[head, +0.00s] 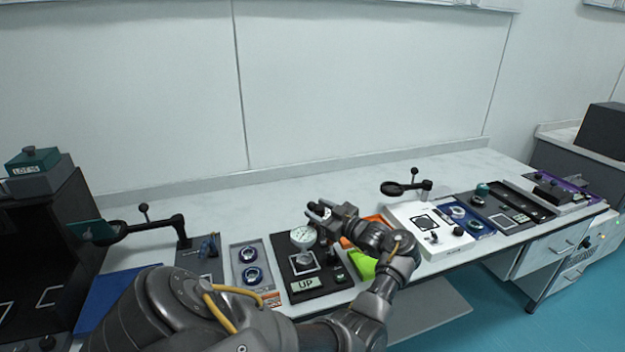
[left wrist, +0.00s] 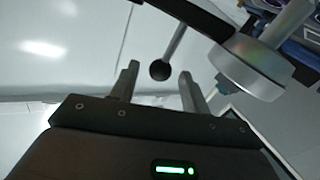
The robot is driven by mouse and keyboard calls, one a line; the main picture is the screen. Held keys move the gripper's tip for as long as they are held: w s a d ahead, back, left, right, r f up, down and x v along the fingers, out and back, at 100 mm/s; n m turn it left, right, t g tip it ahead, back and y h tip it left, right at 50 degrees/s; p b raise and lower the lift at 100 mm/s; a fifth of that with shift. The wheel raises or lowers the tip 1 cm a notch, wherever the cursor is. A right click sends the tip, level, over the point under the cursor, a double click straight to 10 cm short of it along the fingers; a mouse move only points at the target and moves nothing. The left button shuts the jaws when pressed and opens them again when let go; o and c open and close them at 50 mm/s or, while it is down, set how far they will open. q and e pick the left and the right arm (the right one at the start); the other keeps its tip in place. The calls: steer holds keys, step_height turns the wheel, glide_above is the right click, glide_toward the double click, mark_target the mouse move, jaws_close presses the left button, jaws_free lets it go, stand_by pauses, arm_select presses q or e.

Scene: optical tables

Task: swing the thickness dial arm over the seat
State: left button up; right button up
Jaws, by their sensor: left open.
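The thickness dial (head: 303,237) is a round white-faced gauge over a black base plate with an "UP" label (head: 306,284). A pale square outline, likely the seat (head: 302,262), shows on the plate below the dial, partly hidden. In the left wrist view the dial shows as a silver cylinder (left wrist: 247,72) with a blue-green tip, hung from a dark arm (left wrist: 190,14). A rod with a black ball knob (left wrist: 160,70) comes off that arm. My left gripper (head: 319,209) is open beside the dial; in the left wrist view its fingers (left wrist: 160,84) stand either side of the knob.
A magnifier on a black arm (head: 150,227) and a tray with two blue-ringed parts (head: 250,265) stand to the left. A white box (head: 425,228), a second magnifier (head: 405,188) and a green object (head: 362,265) are to the right. The bench behind is clear.

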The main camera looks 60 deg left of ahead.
arm_select(q)
steer(key=b+v, duration=0.1)
steer(key=v, duration=0.6)
steer(key=shift+d+b, duration=0.4)
steer(key=shift+w+r, duration=0.1)
steer(key=shift+r, duration=0.05)
step_height(320, 180, up, 5)
steer(key=p, duration=0.4)
step_height(320, 180, up, 5)
steer(key=p, duration=0.5)
